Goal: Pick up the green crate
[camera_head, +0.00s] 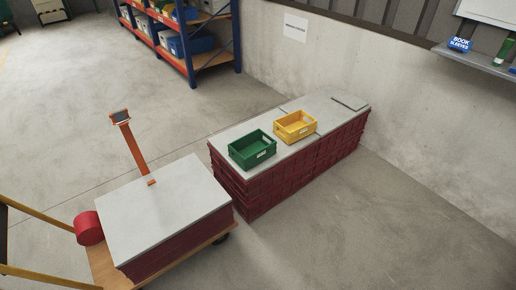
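Neither of my grippers shows in the head view, and nothing is touching the green crate.
A cart (102,262) with a grey-topped red stack stands at the lower left, an orange post with a small screen (120,117) behind it. Blue-orange shelving (190,50) stands at the back. A concrete wall (400,110) runs along the right. Floor in front of the long stack is clear.

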